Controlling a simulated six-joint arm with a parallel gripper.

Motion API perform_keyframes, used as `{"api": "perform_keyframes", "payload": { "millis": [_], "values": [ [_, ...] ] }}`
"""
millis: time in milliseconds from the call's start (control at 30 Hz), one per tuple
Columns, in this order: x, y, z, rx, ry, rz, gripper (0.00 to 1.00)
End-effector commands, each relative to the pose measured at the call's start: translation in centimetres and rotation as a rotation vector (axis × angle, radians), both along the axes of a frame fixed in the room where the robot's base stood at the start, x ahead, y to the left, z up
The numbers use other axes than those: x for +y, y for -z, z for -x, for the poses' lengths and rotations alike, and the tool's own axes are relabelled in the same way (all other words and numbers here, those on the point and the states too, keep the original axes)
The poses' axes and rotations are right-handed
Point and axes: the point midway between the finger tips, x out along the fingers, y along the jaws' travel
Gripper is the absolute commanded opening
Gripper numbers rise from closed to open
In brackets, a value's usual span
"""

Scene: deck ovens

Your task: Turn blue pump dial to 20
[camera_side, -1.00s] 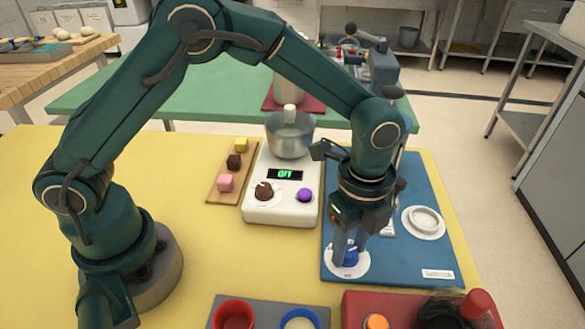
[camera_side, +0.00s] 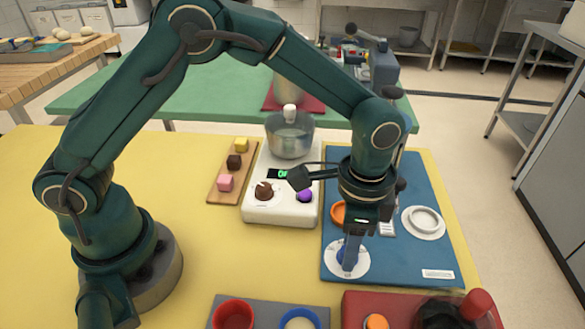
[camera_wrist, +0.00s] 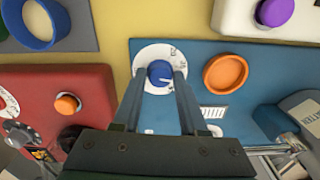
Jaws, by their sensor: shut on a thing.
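The blue pump dial (camera_wrist: 160,72) is a blue knob on a round white scale plate (camera_wrist: 147,53), set on a blue board (camera_side: 400,267). In the side view the dial (camera_side: 347,256) is mostly hidden behind my fingers. My gripper (camera_side: 347,258) points straight down over it, with its fingers on the knob. In the wrist view my gripper (camera_wrist: 162,82) has one finger on each side of the knob, shut on it. The scale's numbers are too small to read.
A white scale (camera_side: 283,208) with a purple knob (camera_side: 304,195) stands to the left. A red box (camera_wrist: 50,85) is close by.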

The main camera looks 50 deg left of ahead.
Motion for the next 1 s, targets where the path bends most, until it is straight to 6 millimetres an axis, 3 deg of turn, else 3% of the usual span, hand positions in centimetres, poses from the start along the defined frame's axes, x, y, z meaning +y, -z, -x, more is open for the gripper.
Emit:
{"api": "perform_keyframes", "payload": {
  "millis": [1000],
  "values": [
    [0.13, 0.03, 0.13, 0.004, -0.954, -0.006, 0.00]
  ]
}}
